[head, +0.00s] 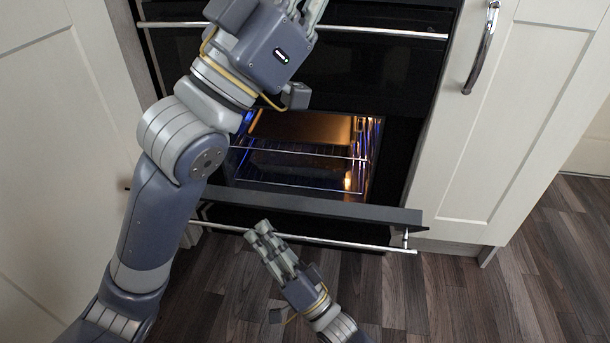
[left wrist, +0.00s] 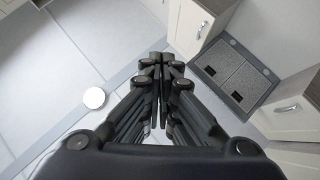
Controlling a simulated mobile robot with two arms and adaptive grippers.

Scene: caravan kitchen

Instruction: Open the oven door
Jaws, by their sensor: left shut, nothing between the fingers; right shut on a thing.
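The oven door (head: 310,206) is tilted down and partly open, with the lit oven interior and its racks (head: 295,160) showing above it. Its silver bar handle (head: 340,243) runs along the door's front. My right gripper (head: 257,232) is shut on this handle, left of its middle. My left gripper (head: 308,10) is raised in front of the upper part of the oven, with its fingertips near the top edge of the head view. In the left wrist view its fingers (left wrist: 160,65) are shut together and empty. My left arm hides the left part of the oven opening.
A second silver bar handle (head: 385,33) crosses the dark panel above the opening. White cabinets (head: 515,110) flank the oven; the right one has a curved handle (head: 483,48). Wood floor (head: 480,300) lies clear. The left wrist view shows a hood with grilles (left wrist: 235,76) and a round light (left wrist: 94,98).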

